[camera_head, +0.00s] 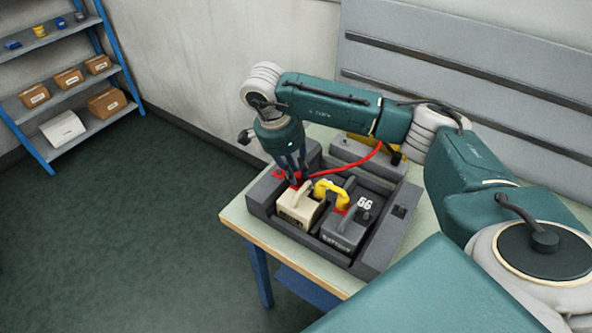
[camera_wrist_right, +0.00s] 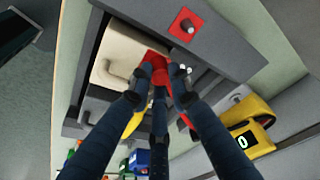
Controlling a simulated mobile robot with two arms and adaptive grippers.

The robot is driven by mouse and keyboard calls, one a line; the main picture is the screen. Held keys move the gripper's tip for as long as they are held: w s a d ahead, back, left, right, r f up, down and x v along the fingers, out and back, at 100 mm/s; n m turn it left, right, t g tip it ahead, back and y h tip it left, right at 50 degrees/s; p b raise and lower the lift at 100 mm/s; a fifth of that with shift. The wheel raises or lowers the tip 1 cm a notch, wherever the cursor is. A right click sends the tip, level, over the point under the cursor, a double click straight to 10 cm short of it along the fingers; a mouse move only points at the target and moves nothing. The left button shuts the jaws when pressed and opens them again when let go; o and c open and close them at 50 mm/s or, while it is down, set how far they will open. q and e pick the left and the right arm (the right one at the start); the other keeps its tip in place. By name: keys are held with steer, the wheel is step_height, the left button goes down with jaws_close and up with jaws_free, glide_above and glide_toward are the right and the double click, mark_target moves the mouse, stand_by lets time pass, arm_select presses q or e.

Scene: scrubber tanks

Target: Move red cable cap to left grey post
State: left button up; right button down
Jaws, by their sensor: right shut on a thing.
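My right gripper (camera_head: 294,180) points down over the tray's back left part, shut on the red cable cap. In the wrist view, the fingers (camera_wrist_right: 160,75) close around the red cap (camera_wrist_right: 155,59) by the beige battery's edge. I cannot tell whether the cap touches the battery. The red cable (camera_head: 343,171) runs right from the gripper in the head view. A grey post on a red square (camera_wrist_right: 186,26) stands on a grey block, apart from the cap; its red square (camera_head: 279,173) shows left of the fingers in the head view. My left gripper is not in view.
A yellow device (camera_wrist_right: 258,118) stands behind. A shelf (camera_head: 92,120) stands far left.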

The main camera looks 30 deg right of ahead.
steer(key=shift+r, duration=0.1)
stand_by(0.6)
steer(key=shift+r+p, duration=1.4)
steer(key=shift+r, duration=1)
